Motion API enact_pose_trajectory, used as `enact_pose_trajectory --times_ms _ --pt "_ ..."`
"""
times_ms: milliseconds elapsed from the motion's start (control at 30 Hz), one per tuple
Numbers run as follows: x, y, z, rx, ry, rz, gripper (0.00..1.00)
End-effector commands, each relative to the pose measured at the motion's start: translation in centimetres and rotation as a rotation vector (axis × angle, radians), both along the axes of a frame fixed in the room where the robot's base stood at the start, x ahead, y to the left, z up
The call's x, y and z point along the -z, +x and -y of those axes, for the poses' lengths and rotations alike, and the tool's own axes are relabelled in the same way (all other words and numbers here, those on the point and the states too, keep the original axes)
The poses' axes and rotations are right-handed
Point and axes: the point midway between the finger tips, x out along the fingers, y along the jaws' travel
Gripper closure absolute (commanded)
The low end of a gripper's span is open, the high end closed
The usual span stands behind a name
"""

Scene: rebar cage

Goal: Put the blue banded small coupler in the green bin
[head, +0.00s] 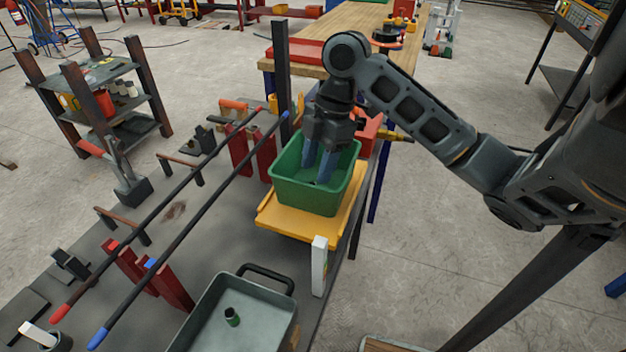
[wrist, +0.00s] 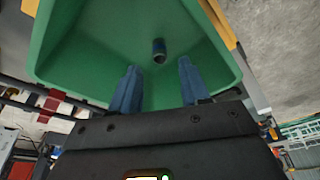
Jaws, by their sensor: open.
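The green bin (head: 305,195) stands on a yellow shelf at the side of the grey bench. It fills the upper part of the wrist view (wrist: 75,60). A small dark coupler with a blue band (wrist: 159,50) lies inside the bin on its floor, apart from my fingers. My gripper (head: 317,170) points down into the bin. Its two blue fingers are spread open with nothing between them, as the wrist view also shows (wrist: 158,80). In the head view the bin wall and fingers mostly hide the bin's inside.
Two long dark bars (head: 190,227) rest on red supports left of the bin. A white post (head: 319,265) stands near the yellow shelf (head: 290,232). A wooden table (head: 345,22) is behind.

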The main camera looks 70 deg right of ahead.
Motion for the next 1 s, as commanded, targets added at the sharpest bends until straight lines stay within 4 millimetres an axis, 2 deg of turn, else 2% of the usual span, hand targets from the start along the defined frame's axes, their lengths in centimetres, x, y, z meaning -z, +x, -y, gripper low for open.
enact_pose_trajectory --times_ms 200,400,1000 --pt "-4.0 -0.6 0.9 -0.002 -0.003 0.002 0.54" --pt "-6.1 -1.0 1.4 0.000 -0.002 0.000 0.54" --pt "-6.5 -1.1 1.4 0.000 0.001 0.001 0.54"
